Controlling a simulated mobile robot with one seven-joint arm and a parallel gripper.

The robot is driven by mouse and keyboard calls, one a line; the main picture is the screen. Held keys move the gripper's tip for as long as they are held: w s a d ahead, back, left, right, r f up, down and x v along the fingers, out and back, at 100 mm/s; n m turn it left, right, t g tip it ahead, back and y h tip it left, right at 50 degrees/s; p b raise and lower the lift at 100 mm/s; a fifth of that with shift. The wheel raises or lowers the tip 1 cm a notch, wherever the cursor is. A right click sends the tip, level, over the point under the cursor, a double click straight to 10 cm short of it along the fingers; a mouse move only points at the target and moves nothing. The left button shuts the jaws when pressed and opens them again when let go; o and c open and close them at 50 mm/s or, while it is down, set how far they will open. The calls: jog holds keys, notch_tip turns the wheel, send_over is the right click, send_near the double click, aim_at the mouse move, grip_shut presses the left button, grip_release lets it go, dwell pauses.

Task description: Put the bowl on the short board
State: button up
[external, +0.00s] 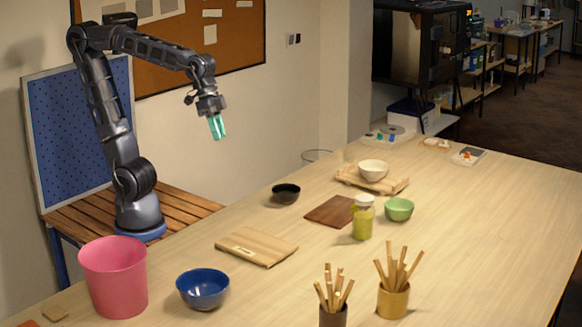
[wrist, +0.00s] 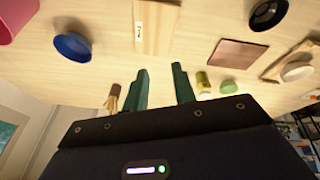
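Four bowls are in view, so which one is meant is unclear: a blue bowl (external: 203,289), a black bowl (external: 286,193), a green bowl (external: 399,209) and a white bowl (external: 373,170). The white bowl stands on a pale board (external: 394,187). A light wooden board (external: 257,247) with a small label and a dark brown board (external: 331,211) lie bare on the table; the dark one looks shorter. My gripper (external: 217,127) hangs high above the table's back edge, away from everything. In the wrist view its green fingers (wrist: 160,70) are apart, with nothing between them.
A pink bucket (external: 113,278) stands left of the blue bowl. A yellow-green jar (external: 362,220) stands between the dark board and green bowl. Two stick holders, one dark (external: 333,313) and one yellowish (external: 393,300), stand at the front.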

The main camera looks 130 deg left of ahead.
jog(key=s+d+f+m, duration=0.2)
jog(key=s+d, duration=0.2)
jog(key=s, duration=0.2)
jog(key=s+d+f+m, duration=0.2)
jog(key=s+d+f, duration=0.1)
jog(key=s, duration=0.3)
jog(key=shift+d+f+t, duration=0.3)
jog(key=shift+d+f, duration=0.05)
